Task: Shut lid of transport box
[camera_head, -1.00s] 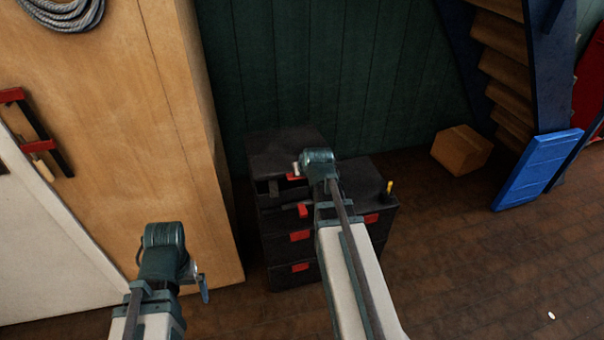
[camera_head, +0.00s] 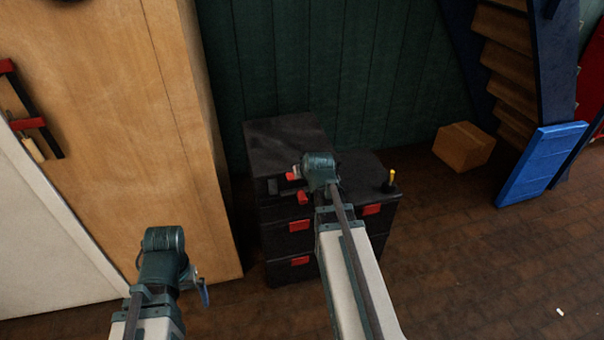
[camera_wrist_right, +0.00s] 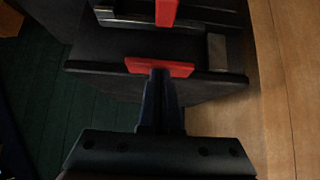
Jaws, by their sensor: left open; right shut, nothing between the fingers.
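The black transport box (camera_head: 273,212) is at the left of a dark stack against the green wall. Its lid (camera_head: 283,138) is nearly flat, with a small dark gap under the front edge. A red latch (camera_wrist_right: 160,68) on the lid's front edge shows in the right wrist view. My right gripper (camera_wrist_right: 160,76) is shut and empty, fingertips at the lid beside that latch; contact is unclear. In the head view its wrist hides its fingers and part of the lid's front. My left gripper (camera_head: 201,288) is open and empty, left of and nearer than the box.
A wooden cabinet (camera_head: 180,130) stands close on the left. A lower black case top (camera_head: 362,172) with a yellow-handled item (camera_head: 391,178) is to the right. A cardboard box (camera_head: 464,147) and blue panel (camera_head: 541,163) stand farther right, with open brick floor before them.

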